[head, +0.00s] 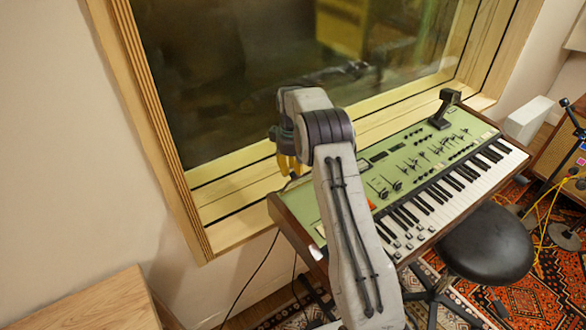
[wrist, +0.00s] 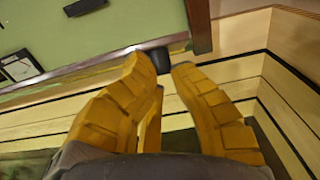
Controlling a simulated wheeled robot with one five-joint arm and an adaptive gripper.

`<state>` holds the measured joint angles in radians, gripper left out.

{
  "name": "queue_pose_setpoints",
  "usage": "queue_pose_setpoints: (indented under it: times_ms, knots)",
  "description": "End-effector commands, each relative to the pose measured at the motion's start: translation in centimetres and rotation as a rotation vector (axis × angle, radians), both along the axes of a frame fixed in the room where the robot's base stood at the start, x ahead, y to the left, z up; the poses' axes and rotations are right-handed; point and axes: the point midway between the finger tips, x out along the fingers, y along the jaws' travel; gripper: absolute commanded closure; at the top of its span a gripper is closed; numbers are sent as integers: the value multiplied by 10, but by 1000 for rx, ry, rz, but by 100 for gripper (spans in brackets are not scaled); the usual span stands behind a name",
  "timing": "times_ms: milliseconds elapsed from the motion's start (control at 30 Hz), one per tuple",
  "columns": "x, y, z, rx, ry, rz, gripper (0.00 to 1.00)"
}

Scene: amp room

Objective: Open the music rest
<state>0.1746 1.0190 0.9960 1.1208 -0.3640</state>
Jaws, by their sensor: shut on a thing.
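The green-topped keyboard (head: 410,165) stands below the window. My gripper (head: 288,165) is at its far left rear corner, with its yellow fingers pointing down and partly hidden behind my arm. In the wrist view, my gripper (wrist: 163,68) has its fingertips at a small black piece (wrist: 152,58) on the rear edge of the green top, and it is shut on this piece. The piece seems to be part of the music rest, but I cannot make out the rest as a whole. A black upright bracket (head: 445,107) stands at the right rear of the keyboard.
The wooden window ledge (head: 232,190) runs close behind the keyboard. A black stool (head: 487,243) stands in front of the keys. A wooden box (head: 90,303) is at lower left. Yellow cables (head: 543,235) and a stand are at the right. Thin black cables hang at the keyboard's left.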

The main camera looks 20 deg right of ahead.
Motion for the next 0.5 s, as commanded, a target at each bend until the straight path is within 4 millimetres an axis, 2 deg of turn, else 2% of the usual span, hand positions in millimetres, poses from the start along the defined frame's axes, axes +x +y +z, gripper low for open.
queue_pose_setpoints:
  times_ms: [33,400,433,500]
  knots:
    - [-1,6,-14,2,12,10,100]
    - [-1,6,-14,2,12,10,100]
    - [-1,6,-14,2,12,10,78]
    - [-1,6,-14,2,12,10,72]
